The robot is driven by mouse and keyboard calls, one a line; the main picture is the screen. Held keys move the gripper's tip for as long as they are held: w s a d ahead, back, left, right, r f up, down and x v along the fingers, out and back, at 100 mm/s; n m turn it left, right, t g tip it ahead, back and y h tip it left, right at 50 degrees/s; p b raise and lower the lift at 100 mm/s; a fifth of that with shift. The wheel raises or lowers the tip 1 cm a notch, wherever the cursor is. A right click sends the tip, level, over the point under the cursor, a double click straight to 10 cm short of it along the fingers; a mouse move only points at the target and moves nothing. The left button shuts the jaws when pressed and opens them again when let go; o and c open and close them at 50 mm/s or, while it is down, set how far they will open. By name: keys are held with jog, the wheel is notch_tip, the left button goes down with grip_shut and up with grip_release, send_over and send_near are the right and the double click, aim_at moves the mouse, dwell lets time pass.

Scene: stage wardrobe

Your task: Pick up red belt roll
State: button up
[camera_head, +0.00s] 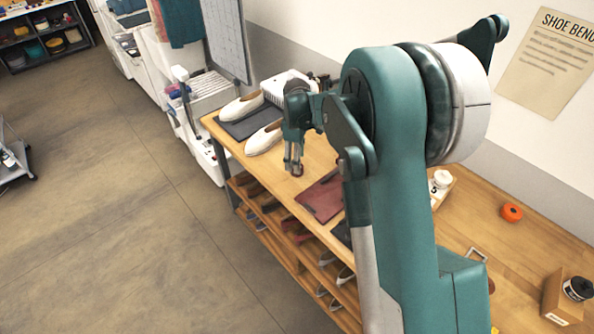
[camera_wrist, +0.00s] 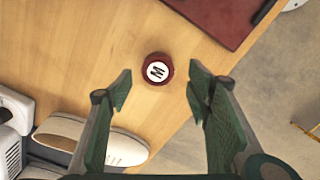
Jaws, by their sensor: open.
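The red belt roll (camera_wrist: 158,69) is a small dark red roll with a white top marked with a black letter. It sits on the wooden bench top (camera_wrist: 90,50), near the bench edge. In the head view the red belt roll (camera_head: 297,169) shows just below my gripper (camera_head: 294,166), partly hidden by the fingers. In the wrist view my gripper (camera_wrist: 160,88) is open, with one green finger on either side below the roll. The fingers appear apart from the roll, and nothing is held.
White shoes (camera_head: 264,138) on a dark mat (camera_head: 238,128) stand beyond my gripper. A dark red mat (camera_head: 322,198) lies on the nearer side. An orange roll (camera_head: 511,212) is farther right. Shelves of shoes (camera_head: 300,236) are under the bench. Open floor lies left.

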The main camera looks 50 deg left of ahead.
jog(key=shift+f, duration=0.1)
jog(key=shift+w+a+f, duration=0.1)
jog(key=shift+w+f, duration=0.05)
jog(key=shift+f, duration=2.4)
jog(key=c, duration=1)
